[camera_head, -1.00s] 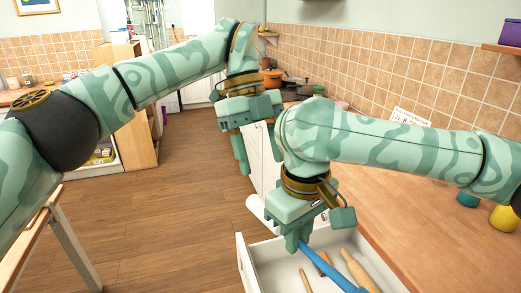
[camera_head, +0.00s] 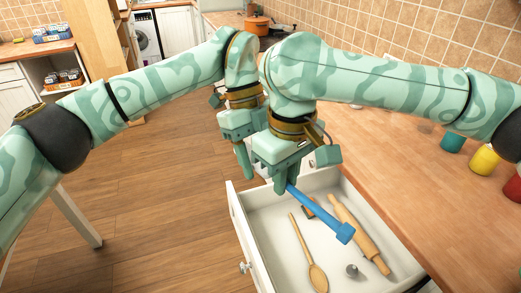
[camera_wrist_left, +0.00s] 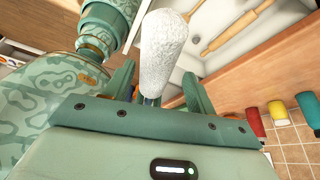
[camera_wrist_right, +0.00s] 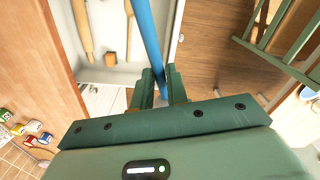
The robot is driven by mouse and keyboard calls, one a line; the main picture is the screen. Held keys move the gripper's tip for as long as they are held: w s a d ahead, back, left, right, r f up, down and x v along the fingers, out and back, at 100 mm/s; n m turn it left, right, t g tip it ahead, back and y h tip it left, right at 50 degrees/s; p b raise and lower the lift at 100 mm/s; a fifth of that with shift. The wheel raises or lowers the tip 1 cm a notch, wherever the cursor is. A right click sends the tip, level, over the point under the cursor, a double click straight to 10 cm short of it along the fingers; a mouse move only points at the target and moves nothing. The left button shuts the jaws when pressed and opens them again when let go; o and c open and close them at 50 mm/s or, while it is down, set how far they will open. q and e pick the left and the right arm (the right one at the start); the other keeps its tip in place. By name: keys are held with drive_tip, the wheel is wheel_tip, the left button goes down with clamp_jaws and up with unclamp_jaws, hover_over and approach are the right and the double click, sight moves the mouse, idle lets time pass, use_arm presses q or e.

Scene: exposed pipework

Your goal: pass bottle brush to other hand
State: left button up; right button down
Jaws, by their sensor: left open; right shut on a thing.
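The bottle brush has a blue handle (camera_head: 325,215) and a white bristle head (camera_wrist_left: 163,48). My right gripper (camera_head: 284,187) is shut on the blue handle, which also runs between its fingers in the right wrist view (camera_wrist_right: 148,35). The handle slants down to the right over the open drawer. My left gripper (camera_head: 244,162) is open, just left of and behind the right one. In the left wrist view the white head lies between its spread fingers; I cannot tell if they touch it. The head is hidden in the head view.
The open white drawer (camera_head: 236,212) below holds a wooden spoon (camera_head: 316,275), a rolling pin (camera_head: 365,240) and a small grey item (camera_head: 352,270). The wooden counter (camera_head: 420,180) lies right, with coloured jars (camera_head: 484,160).

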use_arm(q)
drive_tip(key=c, duration=1.1)
use_arm(e)
drive_tip(key=c, duration=1.5)
unclamp_jaws()
use_arm(q)
clamp_jaws()
use_arm(e)
drive_tip(key=shift+o, duration=1)
